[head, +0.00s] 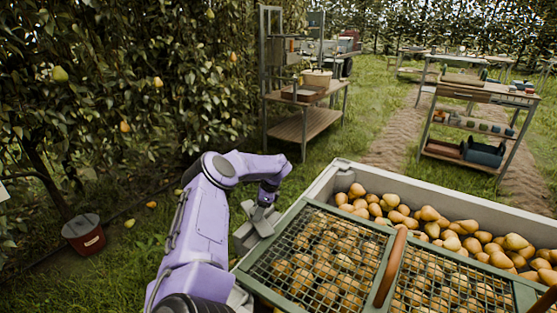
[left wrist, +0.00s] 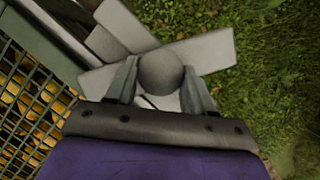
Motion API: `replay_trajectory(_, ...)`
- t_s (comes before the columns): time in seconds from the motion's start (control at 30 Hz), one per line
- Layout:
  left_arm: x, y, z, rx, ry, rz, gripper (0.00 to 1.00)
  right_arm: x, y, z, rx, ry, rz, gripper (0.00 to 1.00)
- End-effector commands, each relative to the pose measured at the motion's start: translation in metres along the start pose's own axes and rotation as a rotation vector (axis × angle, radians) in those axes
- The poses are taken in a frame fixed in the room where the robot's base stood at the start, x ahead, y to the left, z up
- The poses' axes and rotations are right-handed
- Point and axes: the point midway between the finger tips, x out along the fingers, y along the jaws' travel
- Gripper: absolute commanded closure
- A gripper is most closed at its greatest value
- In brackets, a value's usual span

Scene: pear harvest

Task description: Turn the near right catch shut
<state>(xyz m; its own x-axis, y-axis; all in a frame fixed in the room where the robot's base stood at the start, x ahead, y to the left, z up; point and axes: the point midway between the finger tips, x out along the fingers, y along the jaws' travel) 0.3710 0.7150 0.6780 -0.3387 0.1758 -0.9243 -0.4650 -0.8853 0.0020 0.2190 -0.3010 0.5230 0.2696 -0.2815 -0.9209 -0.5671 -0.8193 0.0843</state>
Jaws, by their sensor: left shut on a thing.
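A grey catch (head: 257,222) with crossed flat bars sits at the left edge of the bin's mesh lid (head: 273,241). In the left wrist view its round grey knob (left wrist: 160,71) lies between the fingers of my left gripper (left wrist: 160,88). My left gripper (head: 267,197) is shut on this knob. One flat bar of the catch (left wrist: 205,50) points out over the grass, away from the mesh. I cannot tell from the frames which of the bin's catches this is. My right gripper is not in view.
The pale bin (head: 343,178) is full of pears, partly under the lid with its brown handle (head: 391,268). A red bucket (head: 84,235) stands on the grass at left. A wooden bench (head: 302,124) and a work table (head: 471,92) stand behind. Fruit trees fill the left.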

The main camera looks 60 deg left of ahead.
Motion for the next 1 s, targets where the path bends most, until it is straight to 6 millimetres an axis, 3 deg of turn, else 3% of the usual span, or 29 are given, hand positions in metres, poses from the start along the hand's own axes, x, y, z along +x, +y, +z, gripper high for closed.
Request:
replay_trajectory(0.03,0.007,-0.002,0.001,-0.046,0.003,0.016,1.0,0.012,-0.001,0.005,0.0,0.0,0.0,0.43)
replay_trajectory(0.2,0.01,-0.003,0.005,-0.189,0.001,0.073,1.0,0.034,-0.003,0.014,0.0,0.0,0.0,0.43)
replay_trajectory(0.5,0.007,-0.004,0.006,-0.373,-0.001,0.149,1.0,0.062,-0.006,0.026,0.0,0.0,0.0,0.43)
replay_trajectory(1.0,0.003,-0.004,0.007,-0.474,-0.004,0.191,1.0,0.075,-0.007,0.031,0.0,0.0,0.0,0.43)
